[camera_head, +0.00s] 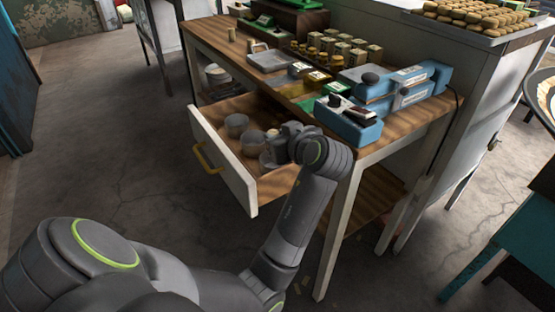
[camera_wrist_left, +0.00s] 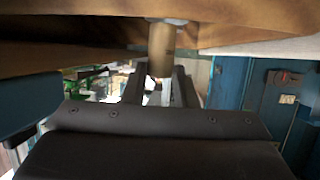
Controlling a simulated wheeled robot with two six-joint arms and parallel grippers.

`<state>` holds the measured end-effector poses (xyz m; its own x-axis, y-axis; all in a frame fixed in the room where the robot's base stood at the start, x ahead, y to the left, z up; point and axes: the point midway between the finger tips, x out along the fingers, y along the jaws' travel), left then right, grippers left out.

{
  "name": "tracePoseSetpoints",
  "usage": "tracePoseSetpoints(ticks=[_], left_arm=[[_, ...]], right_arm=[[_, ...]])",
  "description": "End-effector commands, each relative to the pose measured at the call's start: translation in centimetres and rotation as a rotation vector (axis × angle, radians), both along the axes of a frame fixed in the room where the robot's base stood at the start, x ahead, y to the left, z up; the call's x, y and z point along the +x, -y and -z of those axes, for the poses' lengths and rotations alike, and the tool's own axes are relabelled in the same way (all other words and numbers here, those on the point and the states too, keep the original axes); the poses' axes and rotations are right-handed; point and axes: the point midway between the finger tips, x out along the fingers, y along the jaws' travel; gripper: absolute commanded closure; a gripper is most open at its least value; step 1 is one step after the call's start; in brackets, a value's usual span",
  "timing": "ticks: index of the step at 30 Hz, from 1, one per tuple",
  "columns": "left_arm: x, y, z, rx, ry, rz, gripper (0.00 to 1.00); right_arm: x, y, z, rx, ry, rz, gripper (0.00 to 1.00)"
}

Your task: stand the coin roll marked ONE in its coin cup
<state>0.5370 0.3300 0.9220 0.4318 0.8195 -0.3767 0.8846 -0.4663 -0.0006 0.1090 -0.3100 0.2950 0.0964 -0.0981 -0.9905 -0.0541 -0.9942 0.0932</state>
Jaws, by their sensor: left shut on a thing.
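In the left wrist view my left gripper (camera_wrist_left: 160,88) is shut on a tan cylindrical coin roll (camera_wrist_left: 162,48). No marking can be read on it, so I cannot tell if it says ONE. In the head view my left gripper (camera_head: 268,156) is low over the open drawer (camera_head: 222,160), partly hidden by its own wrist. Round grey cups stand in the drawer: one at the back (camera_head: 236,124) and one nearer the gripper (camera_head: 253,142). I cannot tell which cup matches the roll, or whether the roll touches a cup. My right gripper is not in view.
The wooden desk top (camera_head: 222,52) above the drawer carries a grey tray (camera_head: 270,61), several small rolls and blue devices (camera_head: 348,122). The drawer's white front (camera_head: 220,157) and the desk leg (camera_head: 338,225) bound the arm's space. Floor is free at left.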

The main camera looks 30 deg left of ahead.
Motion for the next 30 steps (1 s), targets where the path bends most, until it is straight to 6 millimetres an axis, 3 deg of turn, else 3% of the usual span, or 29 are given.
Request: tracePoseSetpoints(ticks=[13,30], left_arm=[[0.0,0.0,4.9,0.0,-0.002,0.002,0.99],[0.0,0.0,6.0,0.0,-0.001,0.003,0.99]], right_arm=[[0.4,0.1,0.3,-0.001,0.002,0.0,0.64],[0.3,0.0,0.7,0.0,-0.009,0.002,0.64]])
